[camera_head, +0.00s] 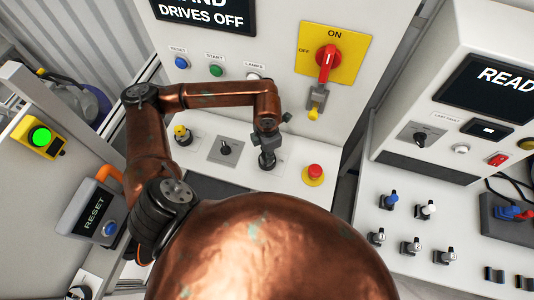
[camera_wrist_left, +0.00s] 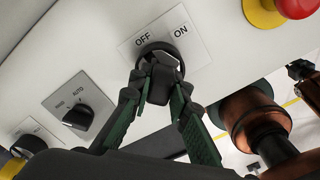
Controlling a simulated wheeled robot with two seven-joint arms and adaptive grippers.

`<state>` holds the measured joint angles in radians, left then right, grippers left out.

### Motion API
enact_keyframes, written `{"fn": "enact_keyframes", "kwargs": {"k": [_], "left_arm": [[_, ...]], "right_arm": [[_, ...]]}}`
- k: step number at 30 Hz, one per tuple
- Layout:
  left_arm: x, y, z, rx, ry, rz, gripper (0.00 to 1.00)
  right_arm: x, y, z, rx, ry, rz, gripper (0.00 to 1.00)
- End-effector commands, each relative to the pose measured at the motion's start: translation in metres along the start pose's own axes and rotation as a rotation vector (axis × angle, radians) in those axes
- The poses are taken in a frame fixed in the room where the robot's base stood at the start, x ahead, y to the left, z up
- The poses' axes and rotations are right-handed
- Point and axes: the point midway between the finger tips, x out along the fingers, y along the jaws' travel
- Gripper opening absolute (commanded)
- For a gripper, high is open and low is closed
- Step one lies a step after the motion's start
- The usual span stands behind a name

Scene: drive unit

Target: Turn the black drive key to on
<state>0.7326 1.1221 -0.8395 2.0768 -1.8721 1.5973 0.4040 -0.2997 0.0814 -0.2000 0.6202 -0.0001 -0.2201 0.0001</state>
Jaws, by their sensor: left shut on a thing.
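The black drive key (camera_wrist_left: 160,82) sits in a round black socket on the light panel, below a white plate (camera_wrist_left: 163,38) marked OFF and ON. My left gripper (camera_wrist_left: 158,98) is shut on the key, with one green-and-black finger on each side of it. In the head view my left gripper (camera_head: 267,158) points down at the panel, and the key is largely hidden under it. The fingers cover part of the key, so I cannot tell its exact angle. My right gripper is not in view.
A black selector (camera_head: 225,148), marked AUTO in the wrist view, is left of the key. A red emergency button (camera_head: 315,171) is to the right. A red rotary switch (camera_head: 327,62) on a yellow plate is above, with a padlock hanging (camera_head: 317,98).

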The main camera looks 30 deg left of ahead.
Motion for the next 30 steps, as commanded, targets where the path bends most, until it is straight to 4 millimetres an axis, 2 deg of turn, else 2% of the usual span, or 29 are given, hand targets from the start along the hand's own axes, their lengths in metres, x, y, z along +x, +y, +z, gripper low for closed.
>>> {"fn": "enact_keyframes", "kwargs": {"k": [24, 30], "left_arm": [[0.002, 0.001, 0.0, 0.343, 0.0, 0.001, 0.0], [0.001, 0.0, 0.0, 0.387, 0.0, 0.001, 0.0]], "right_arm": [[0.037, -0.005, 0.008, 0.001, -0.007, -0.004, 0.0], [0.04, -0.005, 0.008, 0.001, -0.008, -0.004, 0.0]]}}
